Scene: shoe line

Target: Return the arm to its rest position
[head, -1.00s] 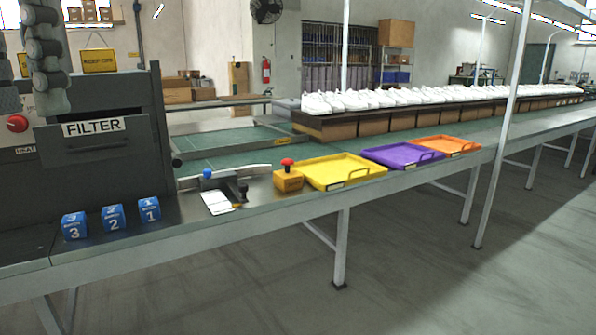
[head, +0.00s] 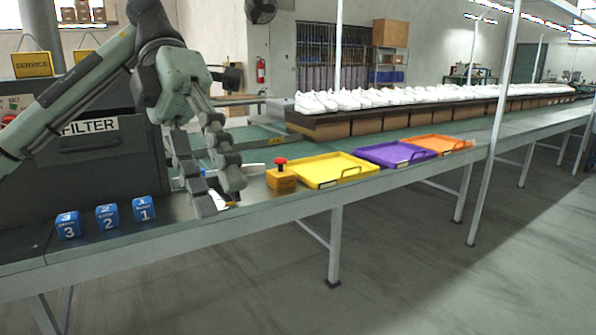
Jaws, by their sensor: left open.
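My left arm reaches in from the left in the head view, across the front of the dark FILTER machine. My left gripper (head: 220,198) points down over the bench and is open, with its two fingers apart. It hangs in front of the dark device and white paper on the bench and hides most of them. I cannot see anything held between the fingers. My right arm and right gripper are not in view.
Blue numbered blocks (head: 107,217) stand left of the gripper. A yellow box with a red button (head: 281,179) stands close right of it. Yellow (head: 322,183), purple (head: 388,163) and orange (head: 440,146) trays lie further right. White shoes (head: 350,101) line the back.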

